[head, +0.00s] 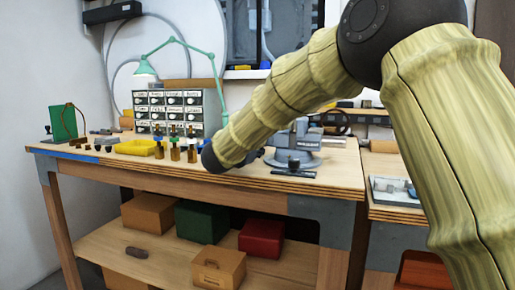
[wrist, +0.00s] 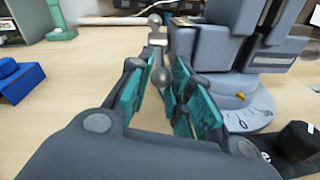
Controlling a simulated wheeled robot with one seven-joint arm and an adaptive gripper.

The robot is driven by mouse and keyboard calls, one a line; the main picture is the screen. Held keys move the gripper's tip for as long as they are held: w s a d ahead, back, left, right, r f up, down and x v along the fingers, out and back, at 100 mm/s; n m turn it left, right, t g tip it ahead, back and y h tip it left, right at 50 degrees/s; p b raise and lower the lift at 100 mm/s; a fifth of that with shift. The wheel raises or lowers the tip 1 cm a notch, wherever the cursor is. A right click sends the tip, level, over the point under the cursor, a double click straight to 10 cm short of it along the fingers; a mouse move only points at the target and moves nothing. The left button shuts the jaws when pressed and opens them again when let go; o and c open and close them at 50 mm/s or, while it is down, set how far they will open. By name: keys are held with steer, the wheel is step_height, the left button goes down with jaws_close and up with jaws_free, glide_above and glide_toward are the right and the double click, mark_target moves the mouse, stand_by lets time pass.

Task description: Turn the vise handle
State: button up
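The grey vise (head: 296,143) stands on the workbench with its round base near the front edge. In the wrist view the vise body (wrist: 215,45) fills the upper right. Its handle (wrist: 160,77), a bar with ball ends, points toward the camera. My gripper (wrist: 157,66) is open, with one teal-padded finger on each side of the handle's near ball. The left finger is clear of the ball; the right one is very close, and I cannot tell if it touches. In the head view my forearm hides most of the gripper and the handle.
A yellow tray (head: 136,147) and small bottles (head: 175,150) stand left of my wrist, before a drawer cabinet (head: 178,108). A green lamp (head: 145,68) rises behind. A blue object (wrist: 18,78) lies at left in the wrist view. A black knob (wrist: 298,138) is at lower right.

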steer(key=o, duration=0.4)
steer(key=shift+a, duration=0.2)
steer(key=shift+c, duration=0.2)
steer(key=shift+d, duration=0.1)
steer(key=v, duration=1.2)
steer(key=shift+c, duration=0.2)
